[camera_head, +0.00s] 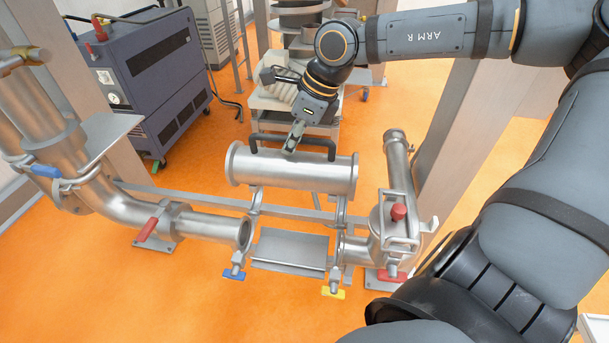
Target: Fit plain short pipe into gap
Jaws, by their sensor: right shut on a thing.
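The plain short pipe (285,174) is a steel cylinder with a flange at each end and a dark handle (310,141) on top. My right gripper (292,146) is shut on it at the handle, near the handle's left part. The pipe appears above and behind the gap, lying roughly level. The gap lies between the left pipe end (222,229) and the right pipe end (353,250). A flat steel plate (291,248) shows in the gap. Open clamps stand at both pipe ends, one with a blue handle (233,274) and one with a yellow handle (333,291). My left gripper is not seen.
A valve with a red knob (398,212) stands right of the gap. A curved pipe with a red lever (147,229) is at left. A metal post (455,130) rises at right.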

